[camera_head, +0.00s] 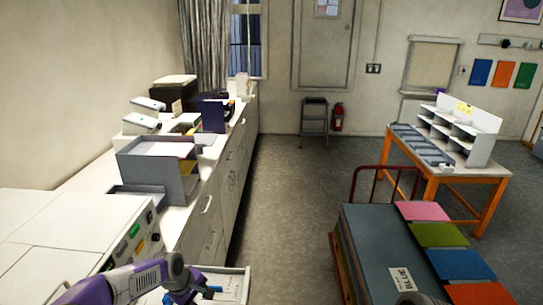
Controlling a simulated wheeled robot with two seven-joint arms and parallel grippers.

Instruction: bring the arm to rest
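My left arm, purple and grey, comes in from the bottom left. Its gripper (207,292) is at the bottom edge, over or beside an open white drawer (236,272). Blue and white items show in the drawer, close to the fingers. The fingers are small and partly cut off, so I cannot tell whether they are open or shut, or whether they touch anything.
A white counter (75,175) with a grey paper tray (160,168) runs along the left. A cart (372,237) with coloured sheets stands at the lower right. An orange-legged table (465,182) with a white sorter (478,150) stands behind it. Grey floor between is clear.

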